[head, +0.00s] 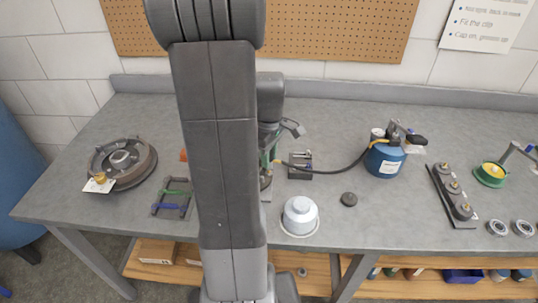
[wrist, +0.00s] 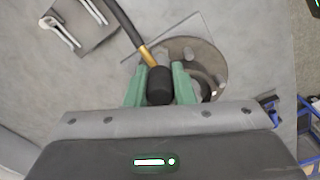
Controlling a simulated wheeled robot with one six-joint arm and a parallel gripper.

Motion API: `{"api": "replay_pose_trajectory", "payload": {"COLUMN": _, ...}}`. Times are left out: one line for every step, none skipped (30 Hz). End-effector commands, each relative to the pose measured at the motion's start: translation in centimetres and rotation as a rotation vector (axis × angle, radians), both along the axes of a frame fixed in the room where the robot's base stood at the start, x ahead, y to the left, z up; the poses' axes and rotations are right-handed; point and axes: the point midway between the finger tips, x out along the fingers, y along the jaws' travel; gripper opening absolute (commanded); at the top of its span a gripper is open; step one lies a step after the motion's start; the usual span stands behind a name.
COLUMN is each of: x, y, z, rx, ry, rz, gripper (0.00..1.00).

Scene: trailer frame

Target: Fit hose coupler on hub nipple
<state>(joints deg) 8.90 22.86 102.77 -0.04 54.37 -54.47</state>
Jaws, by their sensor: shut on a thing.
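My gripper is shut on the black hose coupler (wrist: 159,86), seen in the wrist view between the green fingers (wrist: 159,90). A brass-coloured collar (wrist: 148,56) joins the coupler to a black hose (wrist: 128,25). The round metal hub (wrist: 207,62) with studs lies just beyond the fingers, partly covered by them. I cannot make out the nipple or whether the coupler touches it. In the head view the hose (head: 340,168) runs from the blue grease canister (head: 385,160) to my gripper (head: 268,158), mostly hidden by my arm.
A brake drum (head: 122,162) and a tool rack (head: 172,198) stand left. A dark holder with metal clips (head: 300,166) is beside the hub. A bearing tray (head: 453,195) and green tin (head: 490,174) stand right.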

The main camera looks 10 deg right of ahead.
Motion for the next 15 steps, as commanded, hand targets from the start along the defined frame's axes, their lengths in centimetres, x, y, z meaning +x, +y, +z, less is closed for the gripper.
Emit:
{"api": "replay_pose_trajectory", "payload": {"x": 0.01, "y": -0.01, "z": 0.01, "rx": 0.0, "ry": 0.0, "rz": 0.0, "gripper": 0.0}}
{"api": "replay_pose_trajectory", "payload": {"x": 0.01, "y": -0.01, "z": 0.01, "rx": 0.0, "ry": 0.0, "rz": 0.0, "gripper": 0.0}}
{"api": "replay_pose_trajectory", "payload": {"x": 0.01, "y": 0.0, "z": 0.02, "rx": 0.0, "ry": 0.0, "rz": 0.0, "gripper": 0.0}}
{"api": "replay_pose_trajectory", "payload": {"x": 0.01, "y": -0.01, "z": 0.01, "rx": 0.0, "ry": 0.0, "rz": 0.0, "gripper": 0.0}}
{"api": "replay_pose_trajectory", "payload": {"x": 0.01, "y": -0.01, "z": 0.0, "rx": 0.0, "ry": 0.0, "rz": 0.0, "gripper": 0.0}}
{"api": "replay_pose_trajectory", "payload": {"x": 0.01, "y": -0.01, "z": -0.03, "rx": 0.0, "ry": 0.0, "rz": 0.0, "gripper": 0.0}}
{"api": "replay_pose_trajectory", "payload": {"x": 0.01, "y": -0.01, "z": -0.07, "rx": 0.0, "ry": 0.0, "rz": 0.0, "gripper": 0.0}}
{"api": "replay_pose_trajectory", "payload": {"x": 0.0, "y": 0.0, "z": -0.12, "rx": 0.0, "ry": 0.0, "rz": 0.0, "gripper": 0.0}}
{"api": "replay_pose_trajectory", "payload": {"x": 0.0, "y": 0.0, "z": -0.2, "rx": 0.0, "ry": 0.0, "rz": 0.0, "gripper": 0.0}}
{"api": "replay_pose_trajectory", "payload": {"x": 0.0, "y": 0.0, "z": -0.27, "rx": 0.0, "ry": 0.0, "rz": 0.0, "gripper": 0.0}}
{"api": "replay_pose_trajectory", "payload": {"x": 0.0, "y": 0.0, "z": -0.34, "rx": 0.0, "ry": 0.0, "rz": 0.0, "gripper": 0.0}}
{"api": "replay_pose_trajectory", "payload": {"x": 0.01, "y": -0.01, "z": -0.45, "rx": 0.0, "ry": 0.0, "rz": 0.0, "gripper": 0.0}}
{"api": "replay_pose_trajectory", "payload": {"x": 0.01, "y": -0.01, "z": -0.53, "rx": 0.0, "ry": 0.0, "rz": 0.0, "gripper": 0.0}}
{"api": "replay_pose_trajectory", "payload": {"x": 0.01, "y": 0.0, "z": -0.61, "rx": 0.0, "ry": 0.0, "rz": 0.0, "gripper": 0.0}}
{"api": "replay_pose_trajectory", "payload": {"x": 0.01, "y": 0.0, "z": -0.7, "rx": 0.0, "ry": 0.0, "rz": 0.0, "gripper": 0.0}}
